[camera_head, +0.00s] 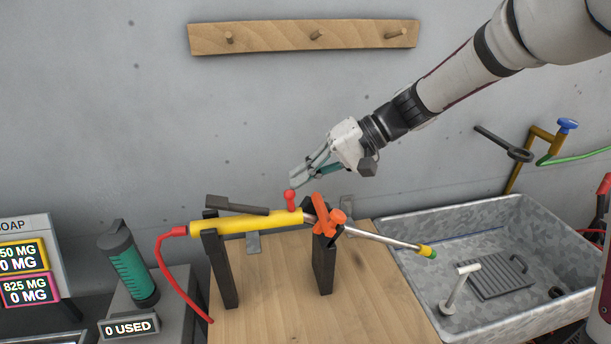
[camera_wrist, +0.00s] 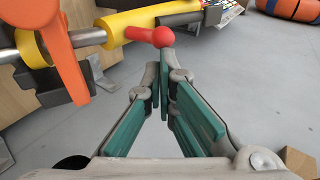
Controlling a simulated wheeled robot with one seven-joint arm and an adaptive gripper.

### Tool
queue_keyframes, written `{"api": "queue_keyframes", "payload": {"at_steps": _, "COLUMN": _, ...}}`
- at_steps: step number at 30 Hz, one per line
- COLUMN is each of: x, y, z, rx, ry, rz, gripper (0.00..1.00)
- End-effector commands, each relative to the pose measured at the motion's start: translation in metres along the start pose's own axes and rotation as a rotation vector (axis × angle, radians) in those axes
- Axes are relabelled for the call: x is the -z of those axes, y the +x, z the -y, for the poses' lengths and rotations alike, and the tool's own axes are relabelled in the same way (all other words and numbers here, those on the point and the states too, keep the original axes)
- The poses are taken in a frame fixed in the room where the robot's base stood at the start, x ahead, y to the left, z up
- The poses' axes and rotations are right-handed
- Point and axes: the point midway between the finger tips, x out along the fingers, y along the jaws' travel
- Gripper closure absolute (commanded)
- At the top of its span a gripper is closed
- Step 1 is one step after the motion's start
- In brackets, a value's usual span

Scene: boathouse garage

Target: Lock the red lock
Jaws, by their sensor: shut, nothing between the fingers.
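The red lock (camera_head: 291,197) is a small knob-ended lever at the right end of the yellow tube of a sprayer (camera_head: 243,222). In the wrist view the red lock (camera_wrist: 152,36) lies sideways from the yellow collar, its round knob just beyond my fingertips. My gripper (camera_head: 296,182) is shut and empty, just above the red lock in the head view; its teal-padded fingers meet at the tips in the wrist view (camera_wrist: 163,60). I cannot tell whether the tips touch the knob.
The sprayer rests on two dark posts (camera_head: 324,265) on a wooden bench (camera_head: 270,300). An orange clamp-like part (camera_head: 327,213) sits right of the lock. A metal sink (camera_head: 400,235) stands at right, a green-sleeved bottle (camera_head: 131,270) at left. Above is a peg rail (camera_head: 270,37).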

Motion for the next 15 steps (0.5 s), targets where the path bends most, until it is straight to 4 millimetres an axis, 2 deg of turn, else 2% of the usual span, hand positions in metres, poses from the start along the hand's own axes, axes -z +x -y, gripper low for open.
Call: {"api": "queue_keyframes", "payload": {"at_steps": 15, "x": -0.0005, "y": 0.003, "z": 0.0046, "rx": -0.062, "ry": -0.007, "rz": 0.001, "gripper": 1.0}}
